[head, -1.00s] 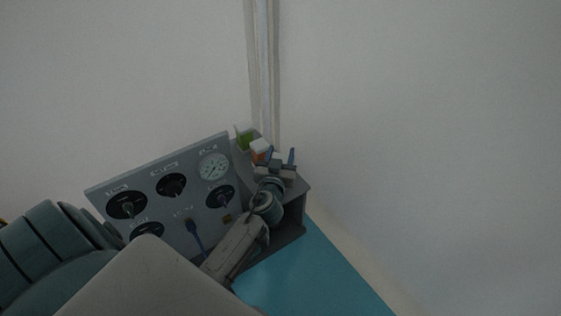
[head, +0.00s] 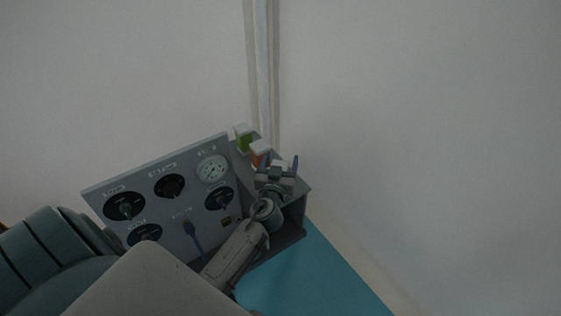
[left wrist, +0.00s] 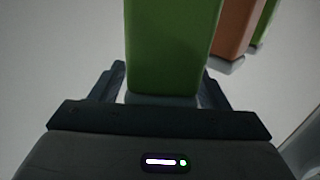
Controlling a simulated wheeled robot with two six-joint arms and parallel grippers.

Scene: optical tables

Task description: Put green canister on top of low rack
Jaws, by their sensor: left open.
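A green canister (left wrist: 170,45) stands large in the left wrist view, between the fingers of my open left gripper (left wrist: 165,90). In the head view my left gripper (head: 280,165) is over the top of the grey low rack (head: 296,212), and what lies between its fingers is mostly hidden there; only a pale top shows. Another green canister (head: 244,140) with a white cap stands at the back of the rack top. It also shows at the upper right of the left wrist view (left wrist: 264,25). My right gripper is not in view.
An orange canister (head: 260,152) with a white cap stands between the two green ones. A grey panel (head: 165,195) with dials and a gauge adjoins the rack on the left. The blue table top (head: 325,275) is clear at the front right. Walls stand close behind.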

